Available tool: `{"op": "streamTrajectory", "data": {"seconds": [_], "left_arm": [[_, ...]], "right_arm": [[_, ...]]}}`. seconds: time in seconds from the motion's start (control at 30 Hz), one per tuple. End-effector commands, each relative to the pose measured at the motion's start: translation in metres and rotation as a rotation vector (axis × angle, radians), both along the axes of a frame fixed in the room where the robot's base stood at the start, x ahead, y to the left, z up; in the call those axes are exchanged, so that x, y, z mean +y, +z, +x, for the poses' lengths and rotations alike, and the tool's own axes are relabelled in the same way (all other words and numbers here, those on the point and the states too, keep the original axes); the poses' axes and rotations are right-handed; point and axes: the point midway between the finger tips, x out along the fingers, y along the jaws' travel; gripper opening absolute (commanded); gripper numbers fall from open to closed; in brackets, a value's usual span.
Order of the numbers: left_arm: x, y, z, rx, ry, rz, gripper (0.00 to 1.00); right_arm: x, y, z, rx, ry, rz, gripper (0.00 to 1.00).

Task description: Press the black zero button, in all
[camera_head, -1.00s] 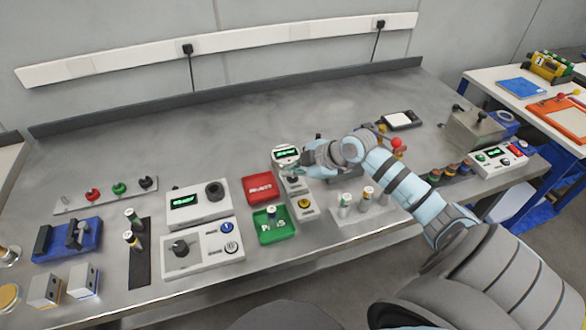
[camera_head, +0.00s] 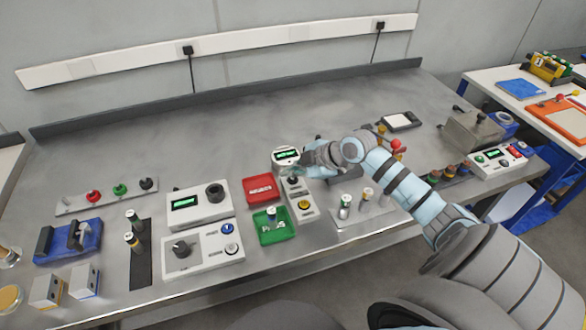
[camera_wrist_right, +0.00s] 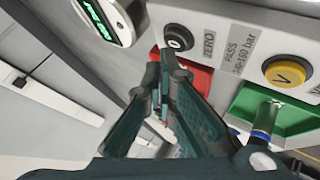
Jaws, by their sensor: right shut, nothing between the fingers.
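The black zero button (camera_wrist_right: 178,38), marked "0" with the label ZERO beside it, sits on a light grey gauge unit (camera_wrist_right: 212,22). In the head view the unit (camera_head: 312,213) stands mid-table, with the button (camera_head: 293,180) between its round green display (camera_head: 286,155) and a yellow button (camera_head: 305,204). My right gripper (camera_wrist_right: 167,62) is shut and empty. In the wrist view its fingertips lie just below the zero button; I cannot tell whether they touch it. In the head view the gripper (camera_head: 296,170) is over the unit. My left gripper is not in view.
A red tray (camera_head: 262,180) and a green PASS tray (camera_head: 283,236) holding a small cylinder lie left of the unit. A rack with several cylinders (camera_head: 350,215) stands to its right. The back of the table (camera_head: 240,120) is clear.

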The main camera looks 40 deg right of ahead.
Motion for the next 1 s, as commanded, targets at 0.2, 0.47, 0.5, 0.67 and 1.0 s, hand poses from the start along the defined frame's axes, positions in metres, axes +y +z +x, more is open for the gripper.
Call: {"op": "streamTrajectory", "data": {"seconds": [0.2, 0.47, 0.5, 0.67, 1.0], "left_arm": [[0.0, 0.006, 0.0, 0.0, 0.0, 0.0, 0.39], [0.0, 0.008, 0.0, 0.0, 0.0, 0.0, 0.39], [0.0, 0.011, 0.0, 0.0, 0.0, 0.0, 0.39], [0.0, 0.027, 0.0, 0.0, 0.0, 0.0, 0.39], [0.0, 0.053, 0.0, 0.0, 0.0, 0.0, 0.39]], "right_arm": [[0.0, 0.007, 0.0, 0.0, 0.0, 0.0, 0.0], [0.0, 0.009, 0.0, -0.001, -0.001, 0.0, 0.0], [0.0, 0.012, 0.0, -0.001, -0.001, 0.0, 0.0], [0.0, 0.03, 0.0, -0.001, 0.0, -0.001, 0.0], [0.0, 0.059, 0.0, -0.001, 0.0, 0.001, 0.0]]}}
